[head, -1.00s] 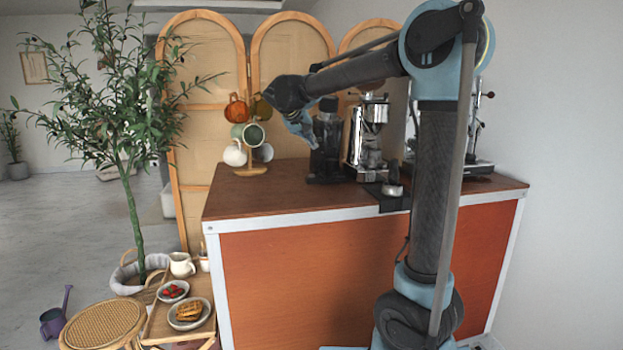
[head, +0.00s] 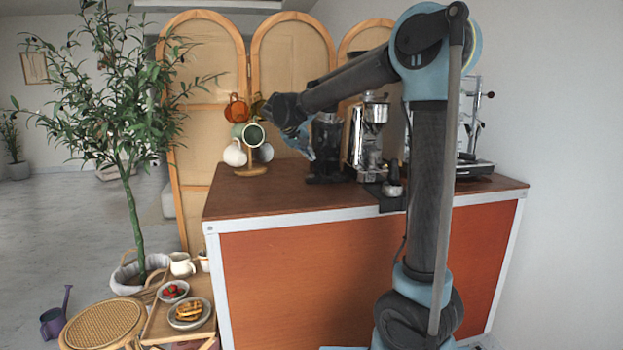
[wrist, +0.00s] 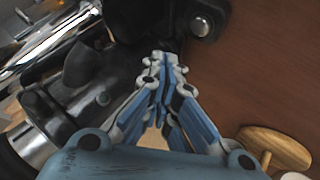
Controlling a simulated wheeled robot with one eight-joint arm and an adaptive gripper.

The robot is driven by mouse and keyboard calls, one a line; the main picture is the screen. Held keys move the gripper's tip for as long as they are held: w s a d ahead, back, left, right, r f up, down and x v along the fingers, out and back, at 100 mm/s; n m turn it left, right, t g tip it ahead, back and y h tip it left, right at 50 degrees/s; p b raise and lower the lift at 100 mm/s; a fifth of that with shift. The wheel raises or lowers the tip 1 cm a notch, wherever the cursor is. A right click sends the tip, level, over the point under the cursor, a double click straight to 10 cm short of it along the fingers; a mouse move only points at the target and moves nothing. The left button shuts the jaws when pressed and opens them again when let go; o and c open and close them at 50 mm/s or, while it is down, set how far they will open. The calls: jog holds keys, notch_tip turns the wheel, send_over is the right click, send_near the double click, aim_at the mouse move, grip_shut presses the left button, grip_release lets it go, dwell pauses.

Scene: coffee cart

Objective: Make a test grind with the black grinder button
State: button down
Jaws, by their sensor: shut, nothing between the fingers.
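The black grinder (head: 326,145) stands on the counter, left of a chrome machine (head: 369,132) in the head view. My gripper (head: 311,157) is at the black grinder's left side, low, with its fingers pointing down. In the wrist view my gripper (wrist: 165,62) is shut and empty, its tips close to the grinder's dark body (wrist: 95,75). I cannot tell whether the tips touch it. I cannot make out the black button for certain; the fingers may hide it. A round silver piece (wrist: 203,26) sits on a dark part beyond the tips.
A mug tree with a white mug (head: 234,154), an orange mug (head: 237,109) and others stands left of my gripper. Its wooden base (wrist: 262,138) shows in the wrist view. The counter (head: 270,194) is clear in front. A portafilter (head: 392,190) lies near its front edge.

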aim_at(312, 176)
jog(key=shift+f, duration=2)
jog(key=shift+f, duration=0.7)
dwell(1.2)
jog(key=shift+r, duration=0.8)
jog(key=shift+f, duration=0.2)
jog(key=shift+f, duration=0.25)
jog(key=shift+f, duration=0.45)
dwell(1.1)
jog(key=shift+r, duration=0.9)
